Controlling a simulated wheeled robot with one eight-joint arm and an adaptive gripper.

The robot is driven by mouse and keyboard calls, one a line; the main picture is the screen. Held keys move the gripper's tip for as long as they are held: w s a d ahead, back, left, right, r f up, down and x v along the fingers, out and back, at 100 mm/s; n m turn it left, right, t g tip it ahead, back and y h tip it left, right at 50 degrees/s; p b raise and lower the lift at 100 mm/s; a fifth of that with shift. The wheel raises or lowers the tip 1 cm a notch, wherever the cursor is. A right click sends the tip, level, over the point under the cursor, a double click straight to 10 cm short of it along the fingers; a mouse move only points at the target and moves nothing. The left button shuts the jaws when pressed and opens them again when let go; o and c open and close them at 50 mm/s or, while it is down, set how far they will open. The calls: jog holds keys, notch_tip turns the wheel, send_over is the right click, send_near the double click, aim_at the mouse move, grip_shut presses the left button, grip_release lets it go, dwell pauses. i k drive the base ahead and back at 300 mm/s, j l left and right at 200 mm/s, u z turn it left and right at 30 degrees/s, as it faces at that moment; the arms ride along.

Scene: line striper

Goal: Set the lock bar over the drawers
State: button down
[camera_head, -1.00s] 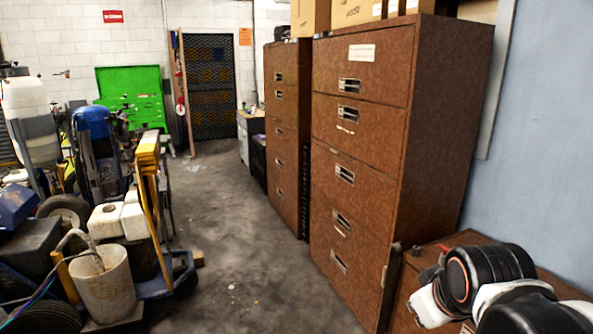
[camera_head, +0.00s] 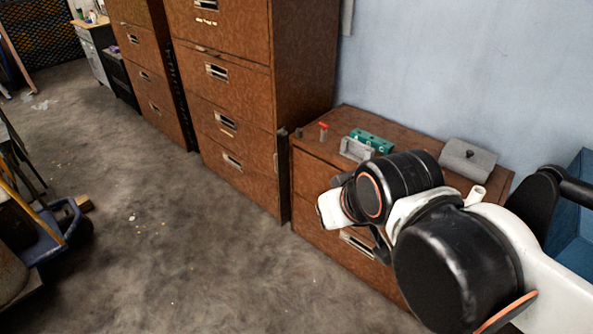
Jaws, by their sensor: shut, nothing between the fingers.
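A low brown cabinet (camera_head: 318,150) with drawers stands against the blue wall. One drawer front (camera_head: 315,184) shows left of my arm, and a drawer handle (camera_head: 357,244) shows lower down. A narrow dark upright bar (camera_head: 284,178), which looks like the lock bar, stands at the cabinet's front left edge, beside the drawers rather than across them. My gripper (camera_head: 380,246) shows only as a dark part below my wrist, in front of the drawers. It is shut and empty. My wrist hides most of it and much of the drawer fronts.
Tall brown cabinets (camera_head: 230,103) stand to the left. On the low cabinet are a red-topped item (camera_head: 323,130), a grey block (camera_head: 356,150), a green part (camera_head: 372,140) and a grey box (camera_head: 467,160). A blue cart (camera_head: 45,245) is at far left.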

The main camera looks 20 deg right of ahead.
aim_at(282, 146)
jog(key=i+j+z, duration=0.15)
jog(key=z, duration=0.3)
jog(key=i+j+z, duration=0.15)
jog(key=z, duration=0.3)
jog(key=i+j+z, duration=0.1)
jog(key=j+z, duration=0.15)
jog(key=z, duration=0.2)
jog(key=i+j+z, duration=0.35)
jog(key=j, duration=1.1)
jog(key=j+z, duration=0.35)
jog(key=j, duration=1.9)
jog(key=j+u, duration=0.15)
jog(key=u, duration=0.4)
jog(key=k+j, duration=0.05)
